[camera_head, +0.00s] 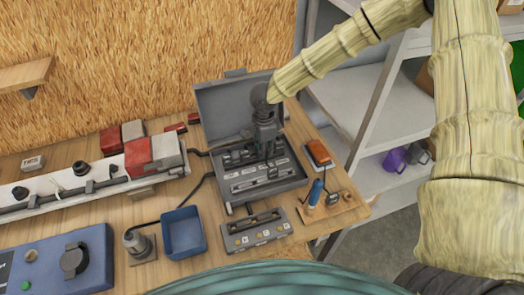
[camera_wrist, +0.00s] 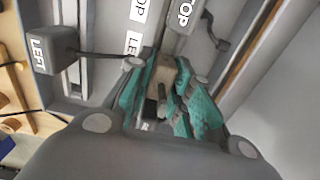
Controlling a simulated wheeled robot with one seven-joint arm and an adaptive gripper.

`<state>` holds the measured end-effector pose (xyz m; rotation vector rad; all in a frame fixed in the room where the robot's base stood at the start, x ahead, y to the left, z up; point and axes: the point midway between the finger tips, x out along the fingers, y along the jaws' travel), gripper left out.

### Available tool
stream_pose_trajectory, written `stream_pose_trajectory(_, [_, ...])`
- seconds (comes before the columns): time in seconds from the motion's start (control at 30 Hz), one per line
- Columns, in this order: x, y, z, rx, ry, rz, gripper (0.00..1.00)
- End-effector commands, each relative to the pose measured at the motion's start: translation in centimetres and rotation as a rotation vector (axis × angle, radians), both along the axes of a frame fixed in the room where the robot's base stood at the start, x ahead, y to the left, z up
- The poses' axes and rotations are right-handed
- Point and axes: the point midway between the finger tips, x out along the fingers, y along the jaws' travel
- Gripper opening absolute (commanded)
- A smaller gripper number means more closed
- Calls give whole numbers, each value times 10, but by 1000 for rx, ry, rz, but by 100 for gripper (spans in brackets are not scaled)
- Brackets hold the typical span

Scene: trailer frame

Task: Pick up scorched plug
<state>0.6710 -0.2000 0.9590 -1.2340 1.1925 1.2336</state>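A small beige-brown block with a dark pin (camera_wrist: 162,80), which looks like the scorched plug, sits between my fingertips in the wrist view. The teal pads of my gripper (camera_wrist: 162,92) lie close against both its sides, so the gripper looks shut on it. In the head view my gripper (camera_head: 268,150) points down into an open grey case (camera_head: 238,205), and the plug is hidden there by the fingers. The case has slots and white labels inside. I cannot tell whether the plug is still seated or lifted.
The case lid (camera_head: 222,102) stands open behind my gripper. A blue bin (camera_head: 183,232), a grey labelled block (camera_head: 256,232) and an orange device (camera_head: 317,153) stand around the case. A grey box marked LEFT (camera_wrist: 45,48) is near the gripper. Shelves (camera_head: 350,97) stand at the right.

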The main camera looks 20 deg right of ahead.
Motion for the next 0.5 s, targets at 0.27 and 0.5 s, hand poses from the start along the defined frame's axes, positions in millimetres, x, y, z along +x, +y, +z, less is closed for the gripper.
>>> stream_pose_trajectory(0.27, [0,0,0,0,0,0,1])
stream_pose_trajectory(0.5, [0,0,6,0,-1,-1,1])
